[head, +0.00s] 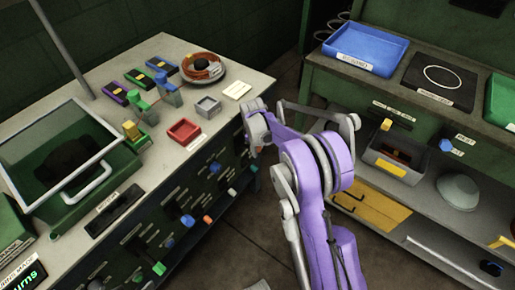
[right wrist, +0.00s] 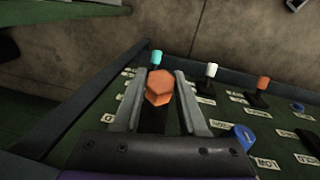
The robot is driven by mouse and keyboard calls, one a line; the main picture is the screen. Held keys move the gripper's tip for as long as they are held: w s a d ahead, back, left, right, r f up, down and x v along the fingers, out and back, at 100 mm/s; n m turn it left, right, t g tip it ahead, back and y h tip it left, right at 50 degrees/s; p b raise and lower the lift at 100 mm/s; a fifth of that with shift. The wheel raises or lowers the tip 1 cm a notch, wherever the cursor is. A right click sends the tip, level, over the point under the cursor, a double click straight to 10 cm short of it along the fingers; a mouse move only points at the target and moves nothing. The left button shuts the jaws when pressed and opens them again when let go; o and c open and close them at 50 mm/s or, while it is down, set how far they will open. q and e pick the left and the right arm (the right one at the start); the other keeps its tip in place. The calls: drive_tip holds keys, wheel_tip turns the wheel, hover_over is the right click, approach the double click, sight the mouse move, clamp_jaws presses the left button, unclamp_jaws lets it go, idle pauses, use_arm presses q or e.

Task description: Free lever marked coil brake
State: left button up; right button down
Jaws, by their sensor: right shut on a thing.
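My right gripper (right wrist: 163,82) is shut on an orange six-sided knob (right wrist: 159,90), with one finger on each side of it. Below the knob a dark part runs down between the fingers. In the head view my right gripper (head: 254,150) is small, at the right end of the green bench's front panel. Levers with cyan (right wrist: 156,58), white (right wrist: 211,71) and orange (right wrist: 262,84) tops stand on the panel. White labels lie beside them, too small to read, so I cannot tell which is marked coil brake. My left gripper is not in view.
A blue knob (right wrist: 244,136) is close to the right finger. A raised rim (right wrist: 80,115) edges the panel. On the bench top are a red tray (head: 184,131), a grey box (head: 208,106) and a glass-lidded box (head: 107,147). A shelf unit with a blue tray (head: 366,48) stands at right.

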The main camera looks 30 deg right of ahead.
wheel_tip(320, 180, down, 10)
drive_tip(key=t+y+b, duration=0.4)
drive_tip(key=t+b, duration=0.5)
drive_tip(key=t, duration=0.2)
drive_tip(key=shift+m+b, duration=0.4)
drive_tip(key=shift+f, duration=0.1)
drive_tip(key=shift+c, duration=2.3)
unclamp_jaws()
